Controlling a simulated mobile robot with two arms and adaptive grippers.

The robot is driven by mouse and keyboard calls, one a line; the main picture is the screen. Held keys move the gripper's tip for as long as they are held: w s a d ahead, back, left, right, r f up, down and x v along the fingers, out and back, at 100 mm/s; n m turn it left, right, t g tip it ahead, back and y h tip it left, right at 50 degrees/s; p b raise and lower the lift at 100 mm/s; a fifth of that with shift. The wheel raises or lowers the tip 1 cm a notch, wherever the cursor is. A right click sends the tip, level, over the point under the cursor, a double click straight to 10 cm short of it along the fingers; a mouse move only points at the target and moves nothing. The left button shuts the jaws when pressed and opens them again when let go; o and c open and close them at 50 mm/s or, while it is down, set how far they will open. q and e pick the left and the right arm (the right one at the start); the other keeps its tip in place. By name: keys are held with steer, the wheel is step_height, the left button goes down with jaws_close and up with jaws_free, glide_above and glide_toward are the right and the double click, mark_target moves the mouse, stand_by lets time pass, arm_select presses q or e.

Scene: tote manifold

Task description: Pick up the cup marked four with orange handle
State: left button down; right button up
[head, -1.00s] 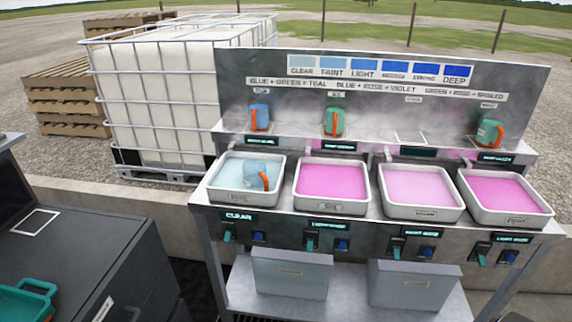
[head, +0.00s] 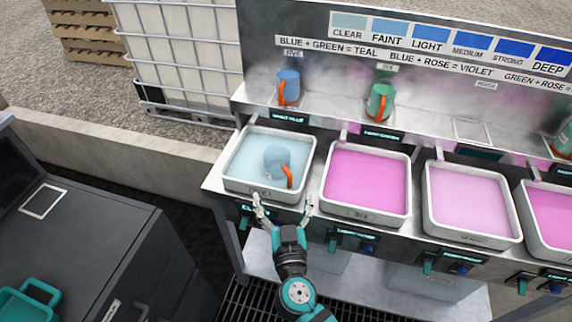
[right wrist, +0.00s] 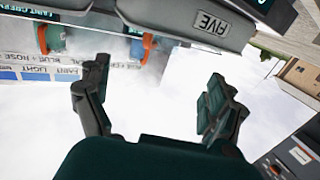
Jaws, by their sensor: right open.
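No number four is readable on any cup. A blue cup with an orange handle (head: 276,160) sits partly submerged in the pale-blue liquid of the left tub (head: 237,186). Another blue cup with an orange handle (head: 287,84) and a green cup with an orange handle (head: 380,101) stand on the back shelf. A second green cup (head: 564,138) is cut by the right edge. My right gripper (head: 284,203) is open and empty before the left tub's front wall. In the right wrist view its fingers (right wrist: 155,108) are apart, with the tub marked FIVE (right wrist: 205,22) above. My left gripper is out of view.
Several tubs of pink liquid (head: 367,148) continue to the right. Taps and switches (head: 350,238) line the bench front. A dark cabinet (head: 75,240) with a teal container (head: 28,303) stands at left. The gap between cabinet and bench looks clear.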

mark_target(278, 166)
steer(key=w, duration=0.6)
steer(key=shift+w+a+f, duration=0.1)
steer(key=shift+w+a, duration=0.05)
steer(key=shift+a, duration=0.1)
steer(key=shift+w+a+b, duration=0.1)
steer(key=shift+w+b, duration=0.25)
steer(key=shift+w, duration=1.05)
steer(key=w, duration=0.3)
steer(key=shift+w+a+b, duration=0.15)
steer(key=shift+w+b, duration=0.2)
steer(key=shift+w, duration=0.55)
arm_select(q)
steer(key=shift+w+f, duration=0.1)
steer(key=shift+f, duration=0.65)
arm_select(e)
steer(key=shift+s, duration=0.1)
